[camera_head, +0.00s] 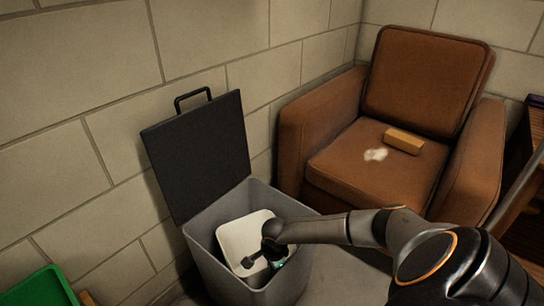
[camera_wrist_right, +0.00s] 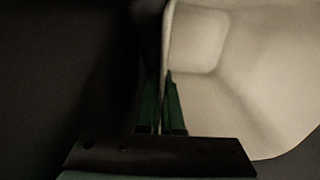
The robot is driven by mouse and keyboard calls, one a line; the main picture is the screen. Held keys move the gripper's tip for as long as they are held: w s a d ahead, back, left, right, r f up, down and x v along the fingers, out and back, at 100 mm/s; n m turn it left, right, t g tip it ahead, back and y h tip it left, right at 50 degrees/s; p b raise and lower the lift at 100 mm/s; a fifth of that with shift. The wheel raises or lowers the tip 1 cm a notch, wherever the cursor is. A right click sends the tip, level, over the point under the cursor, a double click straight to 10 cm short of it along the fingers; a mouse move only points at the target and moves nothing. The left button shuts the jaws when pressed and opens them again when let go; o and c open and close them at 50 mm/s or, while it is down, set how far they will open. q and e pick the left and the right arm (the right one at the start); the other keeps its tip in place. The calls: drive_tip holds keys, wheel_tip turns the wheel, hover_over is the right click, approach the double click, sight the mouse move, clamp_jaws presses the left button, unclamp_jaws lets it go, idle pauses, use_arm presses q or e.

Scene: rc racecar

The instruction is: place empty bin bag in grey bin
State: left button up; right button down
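The grey bin (camera_head: 207,255) stands by the wall with its dark lid (camera_head: 197,150) raised. The bin bag (camera_head: 238,236), a cream, open-topped bag, sits inside the bin's mouth. My right gripper (camera_head: 262,262) reaches down into the bin at the bag's right side. In the right wrist view, the green fingers (camera_wrist_right: 161,108) are close together, with the edge of the bag (camera_wrist_right: 225,80) running between them. The bag's lower part is hidden by the bin walls. My left gripper is not in view.
A brown armchair (camera_head: 335,143) stands right of the bin, with an orange-brown block (camera_head: 403,141) and a small white crumpled thing (camera_head: 375,154) on its seat. A green container (camera_head: 42,290) is at lower left. Brick walls stand behind.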

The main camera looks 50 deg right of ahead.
drive_tip(key=c, duration=1.1)
unclamp_jaws()
drive_tip(key=shift+r, duration=0.1)
use_arm(q)
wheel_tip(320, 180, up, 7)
drive_tip(key=p, duration=0.6)
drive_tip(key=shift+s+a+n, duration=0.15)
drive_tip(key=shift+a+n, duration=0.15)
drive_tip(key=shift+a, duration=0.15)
use_arm(e)
drive_tip(key=r, duration=0.8)
drive_tip(key=s+r, duration=0.1)
drive_tip(key=r, duration=0.4)
drive_tip(key=shift+a, duration=0.15)
drive_tip(key=shift+w, duration=0.1)
